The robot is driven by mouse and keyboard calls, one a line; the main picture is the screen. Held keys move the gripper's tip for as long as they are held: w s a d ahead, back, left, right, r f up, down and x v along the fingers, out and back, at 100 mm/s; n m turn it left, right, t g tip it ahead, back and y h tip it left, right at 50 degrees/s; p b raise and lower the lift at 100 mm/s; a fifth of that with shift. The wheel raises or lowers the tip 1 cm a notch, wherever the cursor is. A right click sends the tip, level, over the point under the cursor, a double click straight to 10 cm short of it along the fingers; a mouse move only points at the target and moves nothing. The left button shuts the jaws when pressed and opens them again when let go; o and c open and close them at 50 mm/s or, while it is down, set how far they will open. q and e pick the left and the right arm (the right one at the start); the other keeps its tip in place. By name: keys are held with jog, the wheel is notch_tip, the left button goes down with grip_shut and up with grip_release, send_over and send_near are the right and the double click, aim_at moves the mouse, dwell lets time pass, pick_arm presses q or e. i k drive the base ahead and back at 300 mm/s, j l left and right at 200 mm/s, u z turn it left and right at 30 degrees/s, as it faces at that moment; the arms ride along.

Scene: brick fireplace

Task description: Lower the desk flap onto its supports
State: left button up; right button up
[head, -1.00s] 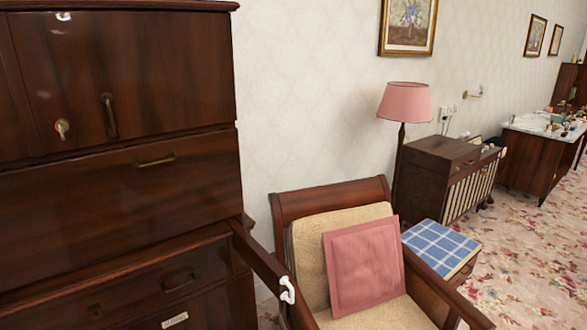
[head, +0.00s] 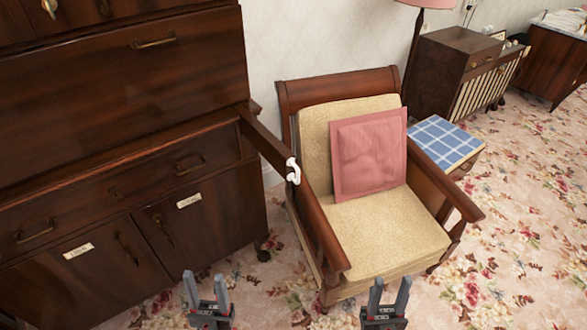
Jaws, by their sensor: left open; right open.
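The dark wooden desk stands at the left. Its flap (head: 120,95), a broad panel with a brass handle (head: 154,43) near its top edge, is upright and closed against the desk front. A dark wooden bar (head: 262,138), which looks like a support, sticks out from the desk's right side, with a white piece (head: 293,171) at its end. A second support cannot be made out. My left gripper (head: 206,280) and my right gripper (head: 390,284) are both open and empty, low at the bottom of the view, apart from the desk.
An armchair (head: 390,235) with a pink cushion (head: 368,152) stands close to the desk's right side, near the bar. A drawer (head: 115,205) and labelled cupboard doors (head: 85,265) lie below the flap. Flowered carpet (head: 500,270) is clear at the right.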

aim_at(64, 102)
jog(key=u, duration=1.35)
